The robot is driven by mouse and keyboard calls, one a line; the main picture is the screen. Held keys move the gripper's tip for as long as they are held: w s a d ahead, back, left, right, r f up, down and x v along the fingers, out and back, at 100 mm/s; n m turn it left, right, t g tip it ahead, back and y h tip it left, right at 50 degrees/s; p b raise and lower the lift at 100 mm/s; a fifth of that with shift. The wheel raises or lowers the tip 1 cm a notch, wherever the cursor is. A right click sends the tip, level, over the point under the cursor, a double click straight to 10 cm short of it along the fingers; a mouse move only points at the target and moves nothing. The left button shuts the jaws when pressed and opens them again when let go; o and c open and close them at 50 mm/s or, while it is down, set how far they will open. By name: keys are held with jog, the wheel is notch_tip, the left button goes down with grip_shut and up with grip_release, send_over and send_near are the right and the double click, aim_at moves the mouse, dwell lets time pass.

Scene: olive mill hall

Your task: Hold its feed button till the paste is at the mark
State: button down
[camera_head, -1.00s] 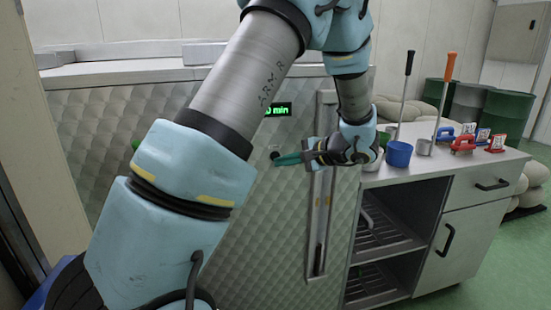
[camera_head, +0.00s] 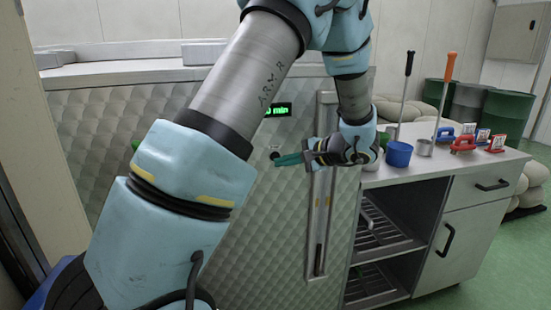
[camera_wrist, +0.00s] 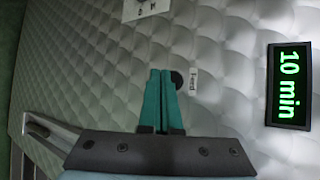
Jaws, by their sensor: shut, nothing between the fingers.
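The dark round feed button (camera_wrist: 177,79), with a small "Feed" label (camera_wrist: 193,81) beside it, is on the quilted metal front of the machine (camera_wrist: 225,60). My gripper (camera_wrist: 160,72) has its two green fingers shut together with nothing between them. Their tips are right at the button and overlap its left edge in the wrist view. I cannot tell whether they press it. In the head view my gripper (camera_head: 278,160) points left at the panel, by the button (camera_head: 274,154). A tall narrow sight slot (camera_head: 319,225) stands right of it; the paste level and mark are not readable.
A lit display (camera_wrist: 289,85) reads "10 min". To the right, a steel counter (camera_head: 440,165) holds a blue cup (camera_head: 399,154), a metal cup (camera_head: 425,147), long-handled tools and several small red and blue items. Green drums (camera_head: 505,112) stand behind. My arm blocks the panel's middle.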

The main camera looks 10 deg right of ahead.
jog(key=shift+w, duration=0.1)
dwell(0.7)
jog(key=shift+w+b, duration=0.3)
jog(key=shift+w, duration=0.05)
jog(key=shift+w+a, duration=0.1)
jog(key=shift+w, duration=0.25)
dwell(2.2)
jog(key=shift+s, duration=0.15)
dwell(1.6)
jog(key=shift+s+b, duration=0.45)
jog(key=shift+s, duration=0.2)
jog(key=shift+s, duration=0.1)
jog(key=shift+s+d+b, duration=0.2)
jog(key=shift+s+b, duration=0.1)
jog(key=shift+s, duration=0.9)
jog(key=shift+s+d+b, duration=0.2)
jog(key=shift+s+b, duration=0.05)
jog(key=shift+s, duration=0.95)
